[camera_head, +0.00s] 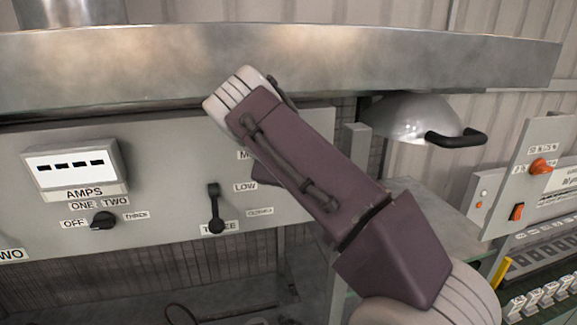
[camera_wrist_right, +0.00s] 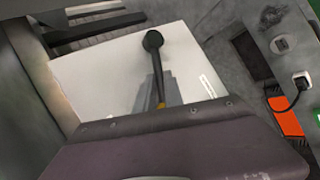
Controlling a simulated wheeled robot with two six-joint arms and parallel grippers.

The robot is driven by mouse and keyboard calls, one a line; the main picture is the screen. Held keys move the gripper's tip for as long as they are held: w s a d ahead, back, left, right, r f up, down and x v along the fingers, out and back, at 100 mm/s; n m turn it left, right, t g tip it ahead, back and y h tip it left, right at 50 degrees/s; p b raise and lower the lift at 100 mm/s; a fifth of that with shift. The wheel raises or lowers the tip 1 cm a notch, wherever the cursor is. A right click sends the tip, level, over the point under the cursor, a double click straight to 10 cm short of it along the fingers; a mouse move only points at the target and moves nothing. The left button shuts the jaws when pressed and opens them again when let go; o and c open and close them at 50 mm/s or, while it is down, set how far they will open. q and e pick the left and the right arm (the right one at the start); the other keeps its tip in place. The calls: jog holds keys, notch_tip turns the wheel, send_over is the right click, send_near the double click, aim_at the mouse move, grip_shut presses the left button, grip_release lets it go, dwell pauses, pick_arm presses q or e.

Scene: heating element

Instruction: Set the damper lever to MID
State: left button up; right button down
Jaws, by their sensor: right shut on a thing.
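In the right wrist view, a black lever with a round end (camera_wrist_right: 153,41) and a thin stem stands out against a pale panel. The grey fingers of my right gripper (camera_wrist_right: 163,98) are shut on the lower part of its stem. In the head view, my right arm crosses the control panel (camera_head: 165,160) and hides the gripper and part of the labels. A LOW label (camera_head: 245,187) and part of a label starting with M (camera_head: 243,155) show beside the arm. My left gripper is not in view.
A black lever (camera_head: 214,208) shows on the panel left of my arm; I cannot tell whether it is the gripped one. A black rotary knob (camera_head: 102,221) sits under the AMPS display (camera_head: 72,166). A metal hood edge (camera_head: 430,55) runs above. A dome with a black handle (camera_head: 410,118) is right.

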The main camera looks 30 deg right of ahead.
dwell(0.3)
jog(key=c, duration=1.7)
grip_release()
jog(key=shift+d, duration=0.1)
jog(key=p+v, duration=0.1)
jog(key=v, duration=0.8)
